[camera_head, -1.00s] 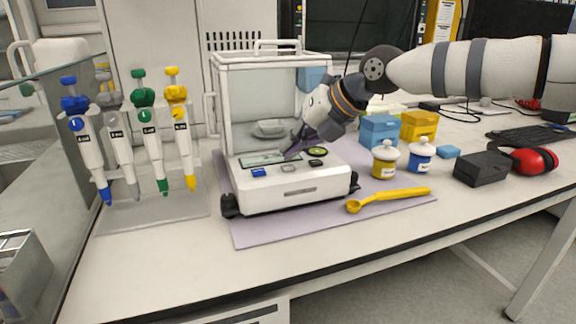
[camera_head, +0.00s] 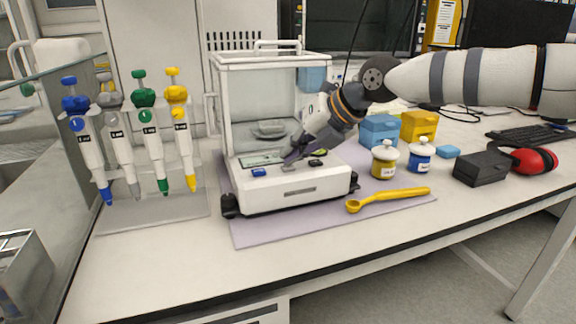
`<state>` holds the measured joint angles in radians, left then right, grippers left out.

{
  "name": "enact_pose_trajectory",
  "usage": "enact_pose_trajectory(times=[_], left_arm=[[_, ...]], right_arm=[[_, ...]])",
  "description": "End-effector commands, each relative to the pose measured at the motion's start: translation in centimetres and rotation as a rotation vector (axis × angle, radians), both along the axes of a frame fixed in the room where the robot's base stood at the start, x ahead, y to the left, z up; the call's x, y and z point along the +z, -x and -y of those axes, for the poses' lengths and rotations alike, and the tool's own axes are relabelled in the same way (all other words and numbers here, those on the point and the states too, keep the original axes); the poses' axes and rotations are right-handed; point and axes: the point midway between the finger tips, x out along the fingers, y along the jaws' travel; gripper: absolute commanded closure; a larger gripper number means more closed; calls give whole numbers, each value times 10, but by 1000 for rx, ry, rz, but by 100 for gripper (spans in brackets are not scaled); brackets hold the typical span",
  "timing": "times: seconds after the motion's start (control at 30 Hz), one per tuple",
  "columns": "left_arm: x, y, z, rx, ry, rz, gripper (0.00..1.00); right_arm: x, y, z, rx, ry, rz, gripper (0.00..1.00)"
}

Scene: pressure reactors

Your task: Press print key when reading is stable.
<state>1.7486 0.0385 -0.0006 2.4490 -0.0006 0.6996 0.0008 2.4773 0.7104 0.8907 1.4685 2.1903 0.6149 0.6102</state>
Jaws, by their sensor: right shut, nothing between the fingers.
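The analytical balance (camera_head: 290,190) stands on a mauve mat, with a glass draft shield holding a grey weighing dish (camera_head: 268,129). Its front panel has a display (camera_head: 260,160), a blue key (camera_head: 259,173) and a dark key (camera_head: 316,163). I cannot read any labels or the display's digits. My right gripper (camera_head: 289,166) is shut and empty, pointing down-left. Its tip is at the middle of the panel, over the pale middle key, which it hides. I cannot tell whether it touches. The round green-marked key is hidden behind the gripper. My left gripper is not in view.
Several pipettes hang on a clear stand (camera_head: 150,210) at left. Right of the balance are a yellow jar (camera_head: 384,163), a blue jar (camera_head: 421,157), a yellow scoop (camera_head: 388,198), a black box (camera_head: 481,169) and red earmuffs (camera_head: 536,161). The front table strip is clear.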

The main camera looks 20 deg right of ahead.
Motion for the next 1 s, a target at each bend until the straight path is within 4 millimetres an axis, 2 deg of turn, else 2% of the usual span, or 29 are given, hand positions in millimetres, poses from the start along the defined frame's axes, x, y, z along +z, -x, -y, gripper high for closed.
enact_pose_trajectory(times=[0.5,0.8,1.0], left_arm=[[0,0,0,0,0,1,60],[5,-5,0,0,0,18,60],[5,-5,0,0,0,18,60]], right_arm=[[-3,0,0,1,1,-2,100],[13,0,0,0,0,2,100],[14,0,0,0,0,0,100]])
